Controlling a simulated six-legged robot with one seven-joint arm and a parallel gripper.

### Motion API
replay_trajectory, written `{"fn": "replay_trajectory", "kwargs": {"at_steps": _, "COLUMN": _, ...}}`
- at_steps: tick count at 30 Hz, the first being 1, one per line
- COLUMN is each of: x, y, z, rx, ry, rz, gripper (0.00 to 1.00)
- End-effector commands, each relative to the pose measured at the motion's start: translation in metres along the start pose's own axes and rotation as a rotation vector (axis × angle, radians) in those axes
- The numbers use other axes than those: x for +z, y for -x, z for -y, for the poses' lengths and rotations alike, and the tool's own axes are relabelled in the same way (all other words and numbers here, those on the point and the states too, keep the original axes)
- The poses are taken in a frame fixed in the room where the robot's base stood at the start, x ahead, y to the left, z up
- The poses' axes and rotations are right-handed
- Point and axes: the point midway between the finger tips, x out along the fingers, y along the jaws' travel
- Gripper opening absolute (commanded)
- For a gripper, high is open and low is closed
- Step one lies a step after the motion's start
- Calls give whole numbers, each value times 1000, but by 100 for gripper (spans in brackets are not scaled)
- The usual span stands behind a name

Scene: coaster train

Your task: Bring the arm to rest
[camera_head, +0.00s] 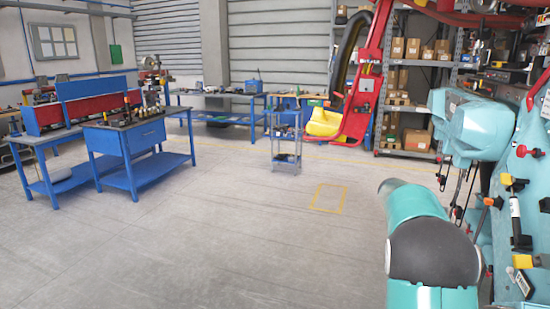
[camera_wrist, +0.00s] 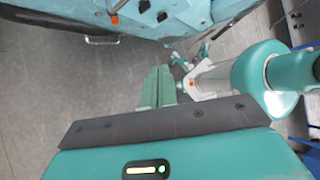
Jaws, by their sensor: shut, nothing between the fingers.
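My gripper (camera_wrist: 158,72) shows in the wrist view as two teal fingers side by side, shut with nothing between them. It points toward the pale blue coaster train (camera_wrist: 165,18) at the top of that view, with grey floor showing between. In the head view my teal arm, with a dark grey joint, rises at the lower right. My gripper cannot be made out there. The coaster train (camera_head: 478,130) stands close beside the arm at the right edge.
Tools with orange and yellow handles (camera_head: 515,205) hang on the train's side. A blue workbench (camera_head: 138,135) stands at left, a small cart (camera_head: 287,140) in the middle distance, and shelves with boxes (camera_head: 415,95) behind. The floor (camera_head: 230,225) ahead is clear.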

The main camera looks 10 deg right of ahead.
Motion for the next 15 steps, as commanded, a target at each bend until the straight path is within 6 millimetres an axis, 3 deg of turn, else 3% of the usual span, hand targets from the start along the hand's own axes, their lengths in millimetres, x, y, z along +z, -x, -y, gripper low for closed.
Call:
{"fn": "replay_trajectory", "kwargs": {"at_steps": 6, "x": -29, "y": 43, "z": 60, "rx": 177, "ry": -217, "rz": -151, "gripper": 0}}
{"fn": "replay_trajectory", "kwargs": {"at_steps": 15, "x": -77, "y": 78, "z": 148, "rx": 340, "ry": -509, "rz": -423, "gripper": 0}}
